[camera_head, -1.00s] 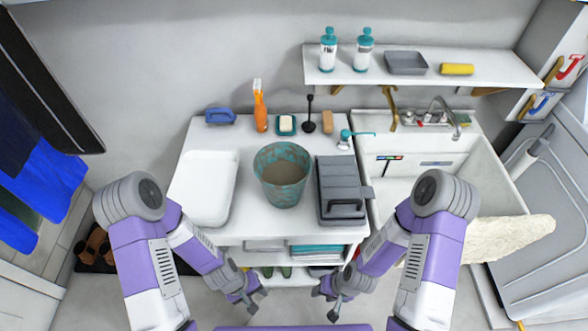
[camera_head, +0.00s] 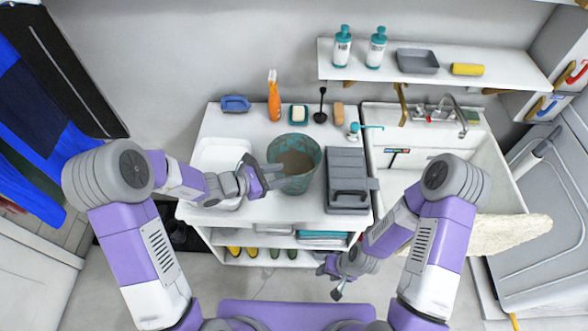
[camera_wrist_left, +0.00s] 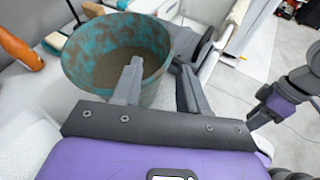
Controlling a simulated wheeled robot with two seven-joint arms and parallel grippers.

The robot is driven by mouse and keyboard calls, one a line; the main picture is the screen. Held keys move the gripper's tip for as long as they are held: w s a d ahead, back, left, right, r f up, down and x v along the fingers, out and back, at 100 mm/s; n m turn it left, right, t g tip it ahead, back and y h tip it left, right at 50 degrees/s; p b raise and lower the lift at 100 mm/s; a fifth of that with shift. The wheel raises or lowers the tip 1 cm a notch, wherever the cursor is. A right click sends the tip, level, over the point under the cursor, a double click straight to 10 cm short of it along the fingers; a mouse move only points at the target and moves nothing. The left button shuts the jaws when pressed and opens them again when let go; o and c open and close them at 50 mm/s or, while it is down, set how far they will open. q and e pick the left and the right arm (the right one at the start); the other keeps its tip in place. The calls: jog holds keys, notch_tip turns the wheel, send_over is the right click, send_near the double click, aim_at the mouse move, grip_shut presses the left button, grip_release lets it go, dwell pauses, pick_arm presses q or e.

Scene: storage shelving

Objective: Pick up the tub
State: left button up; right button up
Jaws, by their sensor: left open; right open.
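The tub (camera_head: 300,184) is a round, open, teal-and-brown mottled vessel standing upright on the white counter. It also shows large in the left wrist view (camera_wrist_left: 84,72). My left gripper (camera_head: 275,177) is open at the tub's left side in the head view. In the left wrist view, one finger of my left gripper (camera_wrist_left: 162,80) overlaps the tub's near wall and the other is by its right edge; contact cannot be told. My right gripper (camera_head: 331,282) is open and empty, low in front of the counter, away from the tub.
A white basin (camera_head: 220,150) lies left of the tub, partly behind my left arm. A grey case (camera_head: 346,160) is close on its right. An orange bottle (camera_head: 273,100), a soap dish (camera_head: 298,116) and a black plunger-like tool (camera_head: 320,108) stand behind. A sink is further right.

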aim_at(295, 176)
pick_arm(q)
jog(key=x, duration=0.6)
jog(key=shift+s+d+f+b, duration=0.1)
jog(key=shift+s+b, duration=0.15)
jog(key=shift+b, duration=0.05)
grip_shut()
